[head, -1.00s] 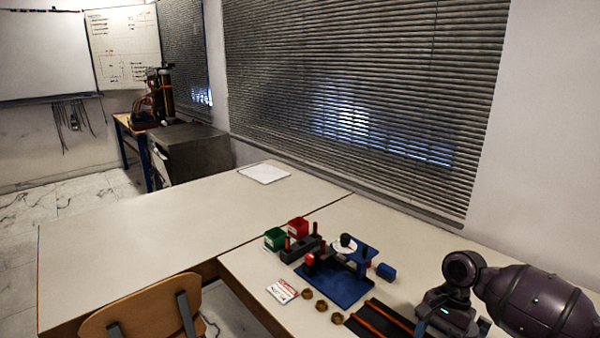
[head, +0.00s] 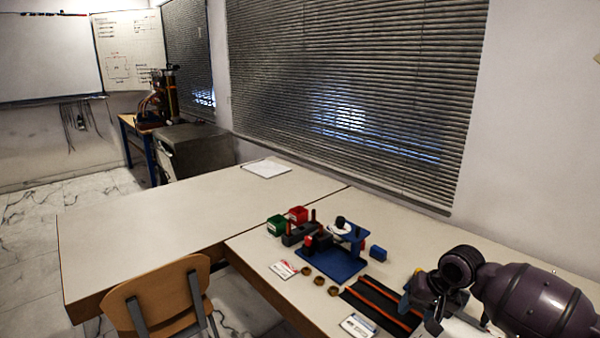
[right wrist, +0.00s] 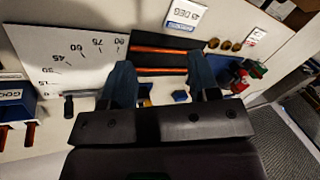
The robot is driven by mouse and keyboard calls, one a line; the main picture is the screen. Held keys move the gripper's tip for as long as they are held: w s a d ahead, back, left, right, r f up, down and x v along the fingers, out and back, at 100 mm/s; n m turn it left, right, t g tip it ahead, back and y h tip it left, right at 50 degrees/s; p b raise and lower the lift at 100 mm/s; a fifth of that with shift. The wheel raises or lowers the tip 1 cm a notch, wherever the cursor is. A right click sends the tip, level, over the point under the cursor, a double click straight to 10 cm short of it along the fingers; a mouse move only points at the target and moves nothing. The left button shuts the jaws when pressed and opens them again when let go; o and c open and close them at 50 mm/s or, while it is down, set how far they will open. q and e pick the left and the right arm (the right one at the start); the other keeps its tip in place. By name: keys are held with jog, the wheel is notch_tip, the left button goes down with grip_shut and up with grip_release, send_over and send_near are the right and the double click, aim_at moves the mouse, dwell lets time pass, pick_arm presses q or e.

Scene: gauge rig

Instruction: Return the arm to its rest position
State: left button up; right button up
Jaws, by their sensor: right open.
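My right arm comes in from the right edge of the head view. Its gripper (head: 418,308) is above the table (head: 200,215), just right of a black tray with orange rods (head: 375,300). In the right wrist view the two blue-grey fingers (right wrist: 160,70) stand wide apart with nothing held between them. Beyond them lies the same tray with orange rods (right wrist: 165,58). My left gripper is not in view.
A blue rig base (head: 335,268), a green bin (head: 277,225), a red bin (head: 298,214) and brass rings (head: 319,281) stand left of the gripper. A white angle-marked board (right wrist: 65,55) shows in the wrist view. The far table is mostly clear.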

jog(key=w+a+r+n+t+y, duration=0.1)
jog(key=w+a+n+t, duration=0.2)
jog(key=a+n+t, duration=0.25)
jog(key=s+f+n+t+y, duration=0.1)
jog(key=s+n+t, duration=0.3)
jog(key=s+t, duration=0.15)
jog(key=s+d+f+m+h, duration=0.1)
jog(key=s+d+f+h, duration=0.1)
jog(key=s+f, duration=0.3)
jog(key=s+d+f+m+g+h, duration=0.1)
jog(key=s+f, duration=0.4)
jog(key=s, duration=0.7)
jog(key=s+d+f+m+h, duration=0.2)
jog(key=s+f, duration=0.3)
jog(key=s, duration=0.3)
jog(key=shift+s+d+f+m+g+h, duration=0.35)
jog(key=shift+d+m, duration=0.2)
jog(key=shift+d, duration=0.35)
jog(key=shift+r, duration=0.1)
